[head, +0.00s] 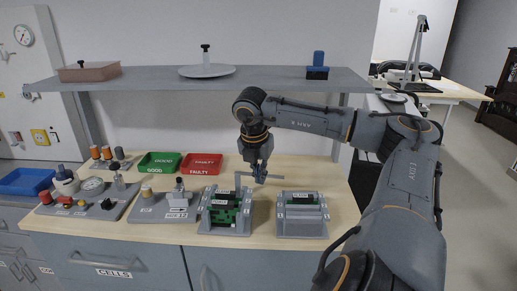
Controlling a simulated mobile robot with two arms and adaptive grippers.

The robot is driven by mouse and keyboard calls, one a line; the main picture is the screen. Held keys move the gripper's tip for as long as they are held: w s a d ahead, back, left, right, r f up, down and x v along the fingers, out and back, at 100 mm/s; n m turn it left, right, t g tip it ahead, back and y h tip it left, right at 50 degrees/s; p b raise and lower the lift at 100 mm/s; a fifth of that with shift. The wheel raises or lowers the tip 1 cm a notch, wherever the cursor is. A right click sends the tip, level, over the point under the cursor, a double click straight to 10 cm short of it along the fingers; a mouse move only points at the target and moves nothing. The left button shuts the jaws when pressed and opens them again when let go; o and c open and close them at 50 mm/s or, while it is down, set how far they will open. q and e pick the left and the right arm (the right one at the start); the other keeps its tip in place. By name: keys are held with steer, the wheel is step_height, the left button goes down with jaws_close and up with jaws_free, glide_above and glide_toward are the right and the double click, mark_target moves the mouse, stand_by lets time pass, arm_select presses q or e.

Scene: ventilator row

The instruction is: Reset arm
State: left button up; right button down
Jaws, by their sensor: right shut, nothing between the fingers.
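My right arm comes in from the right and reaches over the bench. Its right gripper (260,176) points down and is shut with nothing in it, above the bench between two grey fixtures. The left fixture (217,230) holds a green board (223,205). The right fixture (301,233) holds a dark green and grey part. A thin grey bracket (238,182) stands just left of the gripper; I cannot tell whether they touch. My left gripper is not in view.
A green GOOD tray (160,157) and a red FAULTY tray (201,158) lie at the back. A grey shelf (150,82) runs above the bench. Left are a blue bin (27,182) and a grey panel with knobs (75,205). The wooden bench top (130,232) is bare along its front.

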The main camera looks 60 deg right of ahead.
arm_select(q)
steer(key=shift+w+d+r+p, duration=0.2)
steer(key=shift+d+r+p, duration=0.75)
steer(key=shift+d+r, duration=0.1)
arm_select(e)
steer(key=v, duration=0.6)
steer(key=shift+d+r, duration=0.25)
steer(key=shift+r, duration=0.25)
